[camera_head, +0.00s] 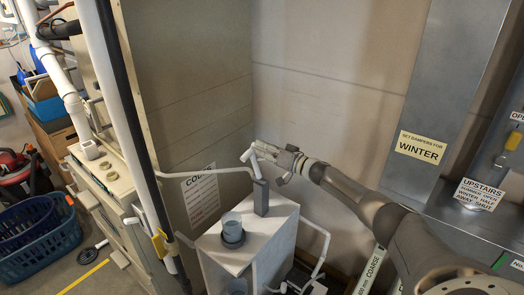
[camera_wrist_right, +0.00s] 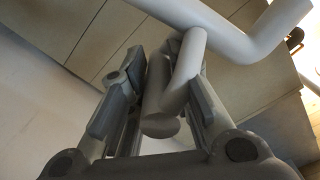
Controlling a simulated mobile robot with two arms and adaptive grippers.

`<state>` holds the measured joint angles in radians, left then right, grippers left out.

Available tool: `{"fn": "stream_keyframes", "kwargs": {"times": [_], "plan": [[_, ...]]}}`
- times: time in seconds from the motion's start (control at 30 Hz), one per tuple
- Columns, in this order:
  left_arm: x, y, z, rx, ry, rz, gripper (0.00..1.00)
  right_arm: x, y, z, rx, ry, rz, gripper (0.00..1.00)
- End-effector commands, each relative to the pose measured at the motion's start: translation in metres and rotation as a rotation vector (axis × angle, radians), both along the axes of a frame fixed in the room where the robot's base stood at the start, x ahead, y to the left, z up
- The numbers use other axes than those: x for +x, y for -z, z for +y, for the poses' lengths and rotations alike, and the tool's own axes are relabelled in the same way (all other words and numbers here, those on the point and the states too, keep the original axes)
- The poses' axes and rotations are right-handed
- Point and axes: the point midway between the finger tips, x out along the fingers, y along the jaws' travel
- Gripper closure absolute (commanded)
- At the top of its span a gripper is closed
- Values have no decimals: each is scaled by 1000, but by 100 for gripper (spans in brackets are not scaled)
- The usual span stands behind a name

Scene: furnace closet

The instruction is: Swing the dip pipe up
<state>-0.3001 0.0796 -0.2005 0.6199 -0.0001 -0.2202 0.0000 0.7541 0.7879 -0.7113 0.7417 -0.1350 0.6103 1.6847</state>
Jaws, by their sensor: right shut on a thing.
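The dip pipe (camera_head: 215,171) is a pale pipe with bends. In the head view it runs across to the top of a grey post (camera_head: 261,197), with a short slanted end (camera_head: 248,155) rising there. My right gripper (camera_head: 262,150) is at this short end. In the right wrist view, the gripper (camera_wrist_right: 160,100) is shut on the pipe's stub (camera_wrist_right: 180,85), with a finger on each side. The longer pipe run (camera_wrist_right: 225,35) passes beyond the fingertips. The pipe's hold at the post is partly hidden. My left gripper is not in view.
A white cabinet (camera_head: 270,240) stands below, with a blue-grey cup (camera_head: 232,228) on top. Tall pipes (camera_head: 130,110) rise to the left. A blue basket (camera_head: 38,235) is on the floor. A grey duct (camera_head: 430,110) is at right, behind my right arm.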

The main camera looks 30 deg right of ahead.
Motion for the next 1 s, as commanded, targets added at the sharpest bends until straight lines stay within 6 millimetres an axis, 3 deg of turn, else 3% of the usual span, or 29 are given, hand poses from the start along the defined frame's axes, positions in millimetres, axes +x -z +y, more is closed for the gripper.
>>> {"fn": "stream_keyframes", "kwargs": {"times": [0.1, 0.13, 0.2, 0.53, 1.0], "plan": [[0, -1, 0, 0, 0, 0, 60, 2, -8, -8, -4, 17, -12, 100], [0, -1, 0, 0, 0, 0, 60, 2, -8, -8, -4, 17, -11, 78], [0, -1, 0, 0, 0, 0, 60, 2, -8, -8, -4, 17, -11, 70], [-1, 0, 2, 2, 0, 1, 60, -11, -6, -11, -2, 14, -8, 70], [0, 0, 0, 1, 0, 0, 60, -75, 0, -29, -4, 7, 2, 70]]}}
